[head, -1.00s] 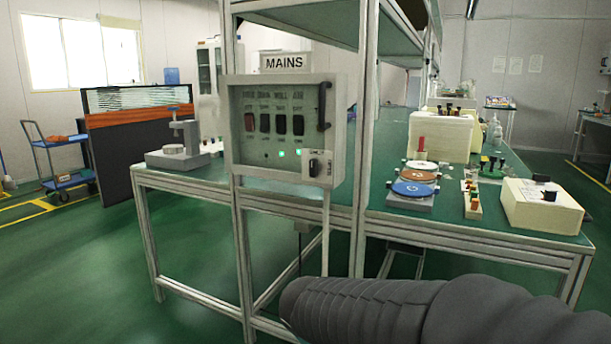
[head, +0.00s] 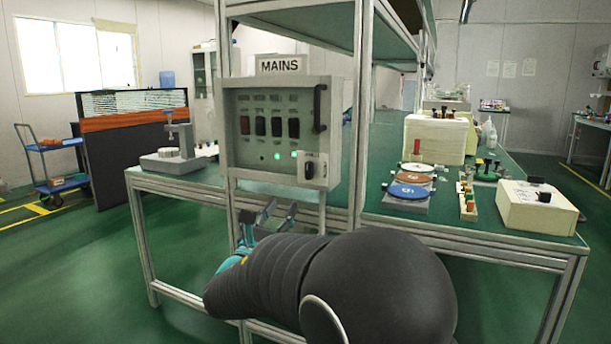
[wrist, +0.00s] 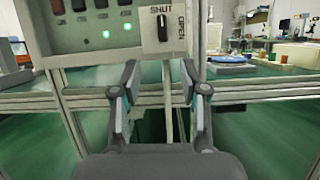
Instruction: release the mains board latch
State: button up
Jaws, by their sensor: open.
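The mains board (head: 268,155) is a grey box on the frame post under a MAINS sign (head: 280,65), with several rocker switches, green lights and a dark handle at its right edge. Its latch (head: 309,170) is a dark knob on a pale plate at the lower right. In the wrist view the latch (wrist: 162,28) stands upright between the words SHUT and OPEN, nearer SHUT. My gripper (head: 270,213) is below the board, apart from it. In the wrist view my gripper (wrist: 164,85) is open and empty, its fingers either side of the view's middle, below the latch.
The workbench (head: 470,225) extends behind and right of the board, holding lapping discs (head: 410,191) and a cream box (head: 540,205). Metal frame posts stand beside and behind the board. The green floor in front at left is clear.

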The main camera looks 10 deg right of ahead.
aim_at(307, 171)
jog(key=p+x, duration=0.2)
jog(key=x, duration=1.2)
jog(key=shift+s, duration=0.15)
jog(key=shift+c, duration=0.3)
